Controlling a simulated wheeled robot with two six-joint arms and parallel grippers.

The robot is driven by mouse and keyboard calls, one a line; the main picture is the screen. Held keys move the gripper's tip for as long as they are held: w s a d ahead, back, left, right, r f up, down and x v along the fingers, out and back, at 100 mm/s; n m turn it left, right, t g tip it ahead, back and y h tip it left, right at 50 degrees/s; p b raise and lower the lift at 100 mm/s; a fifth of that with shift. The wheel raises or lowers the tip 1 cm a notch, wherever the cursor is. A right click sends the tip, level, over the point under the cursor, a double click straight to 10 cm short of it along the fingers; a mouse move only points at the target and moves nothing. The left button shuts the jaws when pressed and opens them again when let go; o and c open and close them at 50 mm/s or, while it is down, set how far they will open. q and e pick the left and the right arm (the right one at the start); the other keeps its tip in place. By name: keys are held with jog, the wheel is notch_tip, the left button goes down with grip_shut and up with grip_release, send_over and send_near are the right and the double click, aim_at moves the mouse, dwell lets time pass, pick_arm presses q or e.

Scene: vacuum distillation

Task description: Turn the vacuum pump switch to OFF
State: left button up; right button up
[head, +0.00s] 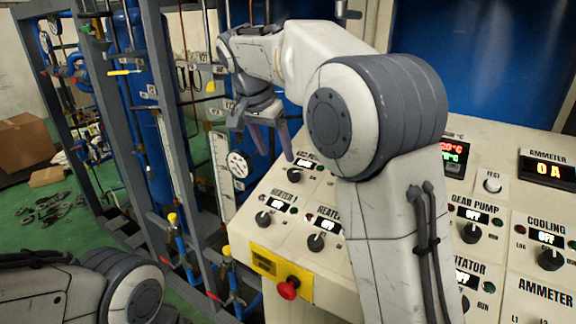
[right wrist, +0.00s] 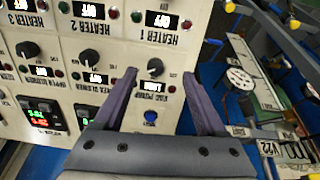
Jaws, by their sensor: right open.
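The vacuum pump switch is a black round knob (head: 293,175) on the cream control panel, in the upper left corner of its knob rows. It also shows in the right wrist view (right wrist: 155,68), upside down, with its lit display and pump label below it. I cannot surely read the display. My right gripper (head: 276,156) is open and empty, its purple-grey fingers pointing down toward the panel. In the right wrist view the fingers (right wrist: 160,77) appear on either side of the knob; contact is not visible. My left gripper is out of view; only my left arm shows.
The heater 1 knob (head: 263,218) and another heater knob (head: 316,242) sit in front of the pump switch. A red emergency button (head: 288,288) is on the panel's front. A grey pipe frame (head: 165,120) with valves and gauges stands to the left.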

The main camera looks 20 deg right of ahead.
aim_at(293, 172)
jog(key=shift+m, duration=0.7)
jog(key=w+d+f, duration=0.1)
jog(key=f, duration=0.1)
jog(key=w+d+f+p, duration=0.1)
jog(key=d+f, duration=0.1)
jog(key=f, duration=0.1)
jog(key=w+d+f, duration=0.1)
jog(key=d+f, duration=0.1)
jog(key=f, duration=0.1)
jog(key=shift+w+d+f+p, duration=0.25)
jog(key=shift+p, duration=0.15)
grip_shut()
